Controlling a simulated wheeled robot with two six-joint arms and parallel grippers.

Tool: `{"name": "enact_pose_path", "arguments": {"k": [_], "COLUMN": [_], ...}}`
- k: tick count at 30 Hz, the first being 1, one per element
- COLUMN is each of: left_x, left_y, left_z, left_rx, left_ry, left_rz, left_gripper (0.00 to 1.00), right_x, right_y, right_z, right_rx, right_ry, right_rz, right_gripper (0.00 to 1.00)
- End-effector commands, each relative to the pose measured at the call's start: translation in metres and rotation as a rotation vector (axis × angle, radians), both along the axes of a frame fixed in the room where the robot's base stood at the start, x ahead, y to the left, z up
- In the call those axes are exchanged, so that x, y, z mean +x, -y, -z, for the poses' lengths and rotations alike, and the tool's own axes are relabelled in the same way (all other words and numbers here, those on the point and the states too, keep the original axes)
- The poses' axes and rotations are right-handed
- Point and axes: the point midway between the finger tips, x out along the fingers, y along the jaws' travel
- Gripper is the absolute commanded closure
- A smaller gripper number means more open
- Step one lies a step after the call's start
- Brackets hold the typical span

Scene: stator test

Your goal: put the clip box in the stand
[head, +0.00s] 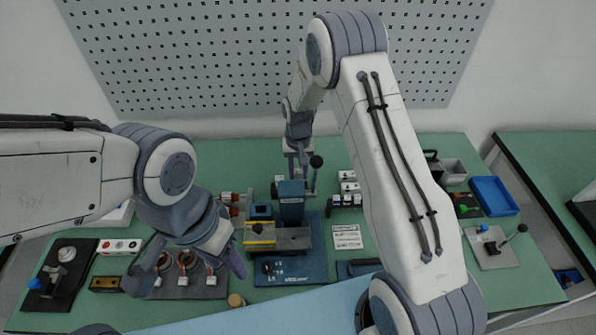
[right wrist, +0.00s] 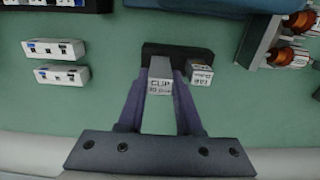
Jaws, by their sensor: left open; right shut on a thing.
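The clip box (right wrist: 160,82), a small grey box with a white "CLIP" label, is between the purple fingers of my right gripper (right wrist: 160,90), which is shut on it. The black stand (right wrist: 178,50) is just beyond the box, and a second labelled box (right wrist: 201,74) is at its right side. The clip box overlaps the stand's left part; I cannot tell whether it is seated or held above. In the head view my right gripper (head: 297,158) is at the table's back, behind the blue fixture; box and stand are not clear there. My left gripper (head: 190,272) is open and empty, front left.
Copper-coloured coils (head: 184,262) on a grey board lie under my left gripper. The blue press fixture (head: 291,200) with a black-knobbed lever stands mid-table. White blocks (right wrist: 55,75) lie left of the stand in the wrist view. A blue tray (head: 494,195) is far right.

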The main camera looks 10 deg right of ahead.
Motion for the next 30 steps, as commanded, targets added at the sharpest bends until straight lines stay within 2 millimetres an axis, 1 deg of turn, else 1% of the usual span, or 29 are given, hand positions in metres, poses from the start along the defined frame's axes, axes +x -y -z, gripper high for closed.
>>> {"name": "enact_pose_path", "arguments": {"k": [6, 16, 25, 30], "left_x": [0.0, 0.0, 0.0, 0.0], "left_y": [0.0, 0.0, 0.0, 0.0], "left_z": [0.003, 0.003, 0.01, 0.01], "left_rx": [0.0, 0.0, 0.0, 0.0], "left_ry": [0.0, 0.0, 0.0, 0.0], "left_rz": [0.0, 0.0, 0.0, 0.0], "left_gripper": [0.5, 0.5, 0.5, 0.5], "right_x": [0.0, 0.0, 0.0, 0.0], "right_y": [0.0, 0.0, 0.0, 0.0], "right_z": [0.004, 0.005, 0.016, 0.016], "right_rx": [0.0, 0.0, 0.0, 0.0], "right_ry": [0.0, 0.0, 0.001, 0.001], "right_rz": [0.0, 0.0, 0.0, 0.0], "right_gripper": [1.0, 1.0, 1.0, 1.0]}}
